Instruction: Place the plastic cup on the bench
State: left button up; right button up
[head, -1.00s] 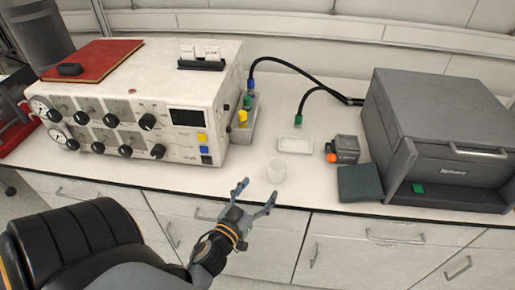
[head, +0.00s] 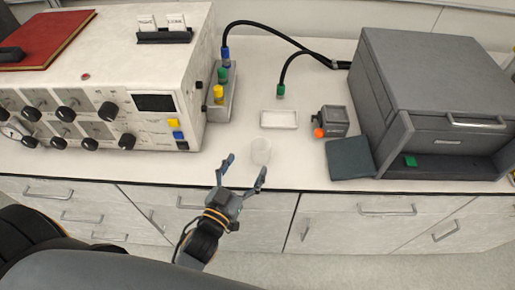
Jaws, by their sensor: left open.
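A small translucent white plastic cup (head: 261,152) stands upright on the white bench (head: 290,174), near its front edge. My left gripper (head: 246,168) is open and empty in the head view. Its two fingers point toward the cup, with the right fingertip close below the cup and the left fingertip to the left of it. I cannot tell whether a finger touches the cup. My right gripper does not show.
A white control box (head: 100,87) with knobs stands at the left, with a connector block (head: 222,100) beside it. A white tray (head: 279,119), a small grey device (head: 331,121), a dark pad (head: 349,158) and a large grey machine (head: 425,90) stand behind and right.

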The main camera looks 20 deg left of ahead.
aim_at(256, 152)
pick_arm(q)
jog(key=w, duration=0.3)
jog(key=shift+d, duration=0.15)
jog(key=shift+w+d+p, duration=0.15)
jog(key=shift+w+p, duration=0.3)
jog(key=shift+w, duration=0.35)
jog(key=w, duration=0.1)
jog(key=w+p, duration=0.1)
jog(key=w, duration=0.1)
jog(key=shift+w+d+f, duration=0.15)
jog(key=shift+w+d, duration=0.15)
jog(key=shift+d, duration=0.05)
jog(key=shift+w+f, duration=0.1)
jog(key=shift+w, duration=0.2)
jog(key=shift+s, duration=0.1)
jog(key=shift+c, duration=0.5)
jog(key=c, duration=1)
jog(key=shift+c, duration=0.3)
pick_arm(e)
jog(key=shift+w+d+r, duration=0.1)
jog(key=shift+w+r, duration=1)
